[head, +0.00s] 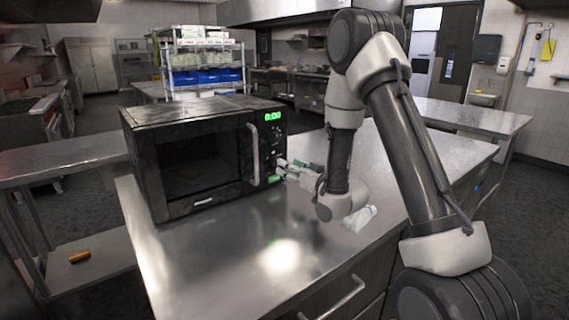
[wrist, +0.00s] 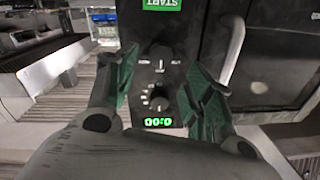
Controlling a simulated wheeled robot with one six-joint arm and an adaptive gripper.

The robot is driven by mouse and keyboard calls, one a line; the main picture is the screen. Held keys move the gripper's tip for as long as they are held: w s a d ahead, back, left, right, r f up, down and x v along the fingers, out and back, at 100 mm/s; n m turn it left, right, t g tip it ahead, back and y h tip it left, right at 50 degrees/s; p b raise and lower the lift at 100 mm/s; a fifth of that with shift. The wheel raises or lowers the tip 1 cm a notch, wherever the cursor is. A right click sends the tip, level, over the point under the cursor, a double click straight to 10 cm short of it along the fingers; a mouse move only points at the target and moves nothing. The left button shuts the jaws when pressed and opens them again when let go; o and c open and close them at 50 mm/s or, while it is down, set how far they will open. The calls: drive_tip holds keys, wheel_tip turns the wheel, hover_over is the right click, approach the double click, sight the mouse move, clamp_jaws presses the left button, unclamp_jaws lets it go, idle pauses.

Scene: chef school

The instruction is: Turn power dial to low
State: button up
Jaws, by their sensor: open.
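A black microwave (head: 190,152) stands on the steel counter, its door closed. Its control panel is on the right side of its front, with a green 0:00 display (head: 272,116). The wrist view shows this panel upside down, with two round dark dials, one (wrist: 162,53) near the green START button (wrist: 161,4) and one (wrist: 157,99) near the display. The dial labels are too small to read, so I cannot tell which is the power dial. My gripper (wrist: 160,62) is open and empty in front of the panel, its green-padded fingers either side of the dials. Contact is not visible.
The microwave's vertical door handle (head: 253,155) stands out close to my gripper. A small white object (head: 359,217) lies on the counter (head: 240,245) by my wrist. The counter in front of the microwave is otherwise clear.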

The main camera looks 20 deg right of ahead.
sight(275, 161)
drive_tip(key=x, duration=0.5)
drive_tip(key=shift+w+a, duration=0.1)
drive_tip(key=shift+w, duration=0.2)
drive_tip(key=c, duration=1)
